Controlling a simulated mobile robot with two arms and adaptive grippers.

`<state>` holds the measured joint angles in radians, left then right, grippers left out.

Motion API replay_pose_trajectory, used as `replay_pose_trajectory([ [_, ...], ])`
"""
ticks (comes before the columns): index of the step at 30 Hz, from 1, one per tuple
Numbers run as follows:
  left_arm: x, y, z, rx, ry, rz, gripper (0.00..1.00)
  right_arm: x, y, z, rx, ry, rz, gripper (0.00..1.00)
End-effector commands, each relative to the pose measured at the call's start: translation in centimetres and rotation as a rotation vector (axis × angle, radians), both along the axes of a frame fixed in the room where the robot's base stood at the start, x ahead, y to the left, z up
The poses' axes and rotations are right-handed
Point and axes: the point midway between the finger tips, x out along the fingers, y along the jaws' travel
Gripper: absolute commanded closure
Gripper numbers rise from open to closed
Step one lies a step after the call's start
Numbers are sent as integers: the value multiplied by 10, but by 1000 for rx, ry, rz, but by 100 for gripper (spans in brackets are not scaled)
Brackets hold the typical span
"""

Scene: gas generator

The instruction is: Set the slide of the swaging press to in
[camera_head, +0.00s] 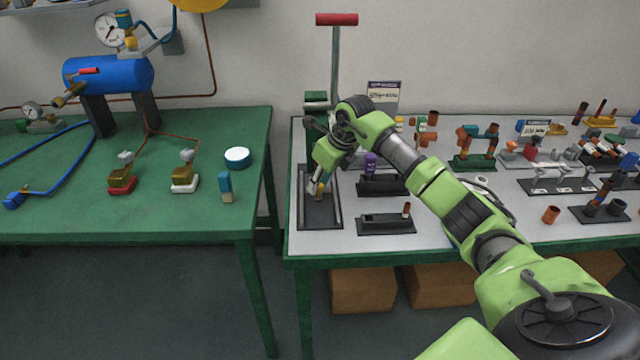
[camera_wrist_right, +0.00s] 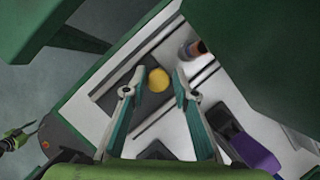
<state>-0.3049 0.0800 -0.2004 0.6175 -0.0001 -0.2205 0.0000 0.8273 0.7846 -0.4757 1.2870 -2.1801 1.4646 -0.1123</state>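The swaging press (camera_head: 336,60) stands at the left end of the grey-topped table, with a red handle on top. Its dark base with two rails (camera_head: 304,215) extends toward the front edge. My right gripper (camera_head: 319,188) points down over this base. In the right wrist view my right gripper (camera_wrist_right: 152,88) is open, its fingers on either side of a round yellow piece (camera_wrist_right: 158,80) on a dark plate between pale rails. I cannot tell whether the fingers touch it. A small green-and-dark part at the left edge may be my left gripper (camera_wrist_right: 20,135); its state is unclear.
A purple-topped fixture (camera_head: 370,165) and a black block (camera_head: 385,224) stand just right of the press base. In the right wrist view, the press's green body (camera_wrist_right: 270,50) fills the upper right. A green table (camera_head: 200,215) stands left across a narrow gap.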

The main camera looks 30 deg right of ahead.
Motion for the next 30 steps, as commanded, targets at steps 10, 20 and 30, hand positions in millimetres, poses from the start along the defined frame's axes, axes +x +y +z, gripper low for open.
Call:
replay_pose_trajectory([
  [10, 5, 2, 1, 2, -8, 0, 60, 0, 0, 2, 1, 1, -1, 62],
  [20, 6, 1, 1, 0, -8, 0, 60, -16, -6, 43, -2, -4, 0, 62],
  [30, 6, 0, 0, -1, -8, 0, 60, -40, -11, 101, -1, -1, 0, 62],
])
